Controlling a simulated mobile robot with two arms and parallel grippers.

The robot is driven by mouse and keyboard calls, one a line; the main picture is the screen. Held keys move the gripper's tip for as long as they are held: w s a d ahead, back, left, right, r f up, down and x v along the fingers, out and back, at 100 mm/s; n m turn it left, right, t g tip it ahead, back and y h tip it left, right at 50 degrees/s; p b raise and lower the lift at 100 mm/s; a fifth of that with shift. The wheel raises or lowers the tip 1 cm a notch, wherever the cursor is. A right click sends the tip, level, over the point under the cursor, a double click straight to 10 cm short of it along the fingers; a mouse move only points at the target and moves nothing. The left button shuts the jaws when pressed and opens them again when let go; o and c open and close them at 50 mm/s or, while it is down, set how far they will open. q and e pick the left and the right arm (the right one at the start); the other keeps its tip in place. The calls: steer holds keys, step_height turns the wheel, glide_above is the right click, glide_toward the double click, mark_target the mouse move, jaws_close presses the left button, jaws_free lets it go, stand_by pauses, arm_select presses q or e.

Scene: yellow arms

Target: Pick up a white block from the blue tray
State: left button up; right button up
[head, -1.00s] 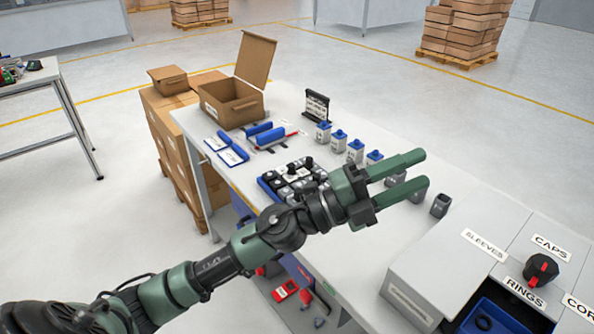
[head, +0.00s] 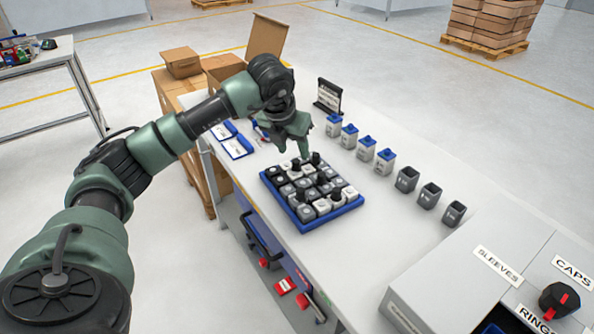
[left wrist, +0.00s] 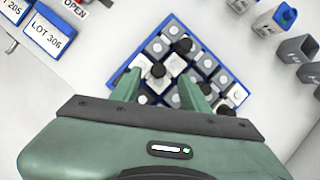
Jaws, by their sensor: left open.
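The blue tray (head: 333,217) stands on the white table and holds several white, grey and black blocks in rows. Some blocks carry round black knobs. A white block (head: 322,207) sits near the tray's front edge, and other white ones lie among the rows. My left gripper (head: 303,150) points down over the back part of the tray, open and empty. In the left wrist view its two green fingers (left wrist: 160,88) spread over the blocks inside the tray (left wrist: 124,68). Whether the fingertips touch any block cannot be told. My right gripper is not in view.
Blue-capped containers (head: 366,147) and open grey cups (head: 430,195) line up right of the tray. A black sign (head: 328,96) and an open cardboard box (head: 225,68) stand behind. Blue-edged lot cards (head: 236,147) lie to the left.

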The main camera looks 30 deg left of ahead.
mark_target(296, 161)
arm_select(q)
steer(key=p+x, duration=0.1)
steer(key=x, duration=0.4)
steer(key=shift+s+f, duration=0.1)
steer(key=shift+f, duration=0.05)
jaws_close()
